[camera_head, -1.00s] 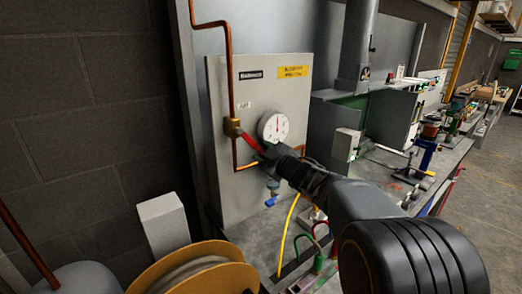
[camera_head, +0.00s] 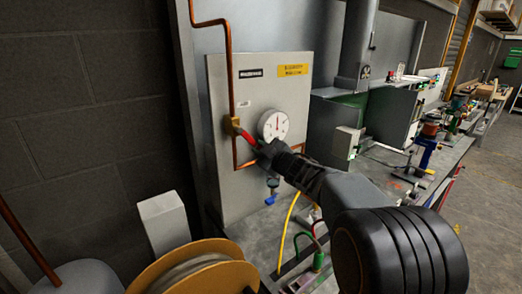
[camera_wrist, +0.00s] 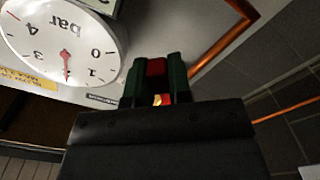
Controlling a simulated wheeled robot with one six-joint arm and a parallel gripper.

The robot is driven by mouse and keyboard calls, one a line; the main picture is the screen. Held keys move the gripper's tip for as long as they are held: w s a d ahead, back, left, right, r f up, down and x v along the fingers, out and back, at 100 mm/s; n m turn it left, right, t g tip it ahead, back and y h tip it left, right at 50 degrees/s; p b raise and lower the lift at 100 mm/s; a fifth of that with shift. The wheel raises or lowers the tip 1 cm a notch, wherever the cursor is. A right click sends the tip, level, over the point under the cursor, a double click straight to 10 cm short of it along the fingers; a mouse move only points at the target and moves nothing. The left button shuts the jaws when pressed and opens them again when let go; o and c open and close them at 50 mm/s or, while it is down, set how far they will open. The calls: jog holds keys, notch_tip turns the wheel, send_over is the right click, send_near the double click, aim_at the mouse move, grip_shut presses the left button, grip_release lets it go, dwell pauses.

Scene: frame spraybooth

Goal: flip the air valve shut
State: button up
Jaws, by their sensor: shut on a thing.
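The air valve (camera_head: 232,127) is a brass body on the copper pipe at the left edge of a grey panel. Its red lever (camera_head: 248,138) slants down to the right from the brass body. My gripper (camera_head: 262,151) is at the lever's outer end, just below the gauge. In the wrist view, the two dark green fingers of my gripper (camera_wrist: 157,84) are shut on the red lever (camera_wrist: 156,67), which shows between them. The brass body is not clearly seen in the wrist view.
A white pressure gauge (camera_head: 273,125) sits close above my gripper and fills the upper left of the wrist view (camera_wrist: 62,45). Copper pipe (camera_head: 229,70) runs up the panel (camera_head: 240,190). A blue-tipped fitting (camera_head: 271,198) hangs below. A cable reel (camera_head: 195,268) stands in front.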

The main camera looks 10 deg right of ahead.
aim_at(264, 126)
jog(key=shift+d, duration=0.1)
grip_shut()
jog(key=shift+w+d+r+n, duration=0.2)
jog(key=shift+d+r+n, duration=0.25)
jog(key=shift+n, duration=0.45)
jog(key=r+n, duration=0.1)
jog(key=n, duration=0.1)
jog(key=d+r+n, duration=0.1)
jog(key=r+n, duration=0.1)
jog(key=d+r+n, duration=0.1)
jog(key=r+n, duration=0.1)
jog(key=shift+w+b, duration=0.3)
jog(key=shift+w, duration=0.1)
jog(key=shift+r+n, duration=0.8)
jog(key=shift+n, duration=0.3)
jog(key=o, duration=0.8)
grip_release()
jog(key=shift+c, duration=0.2)
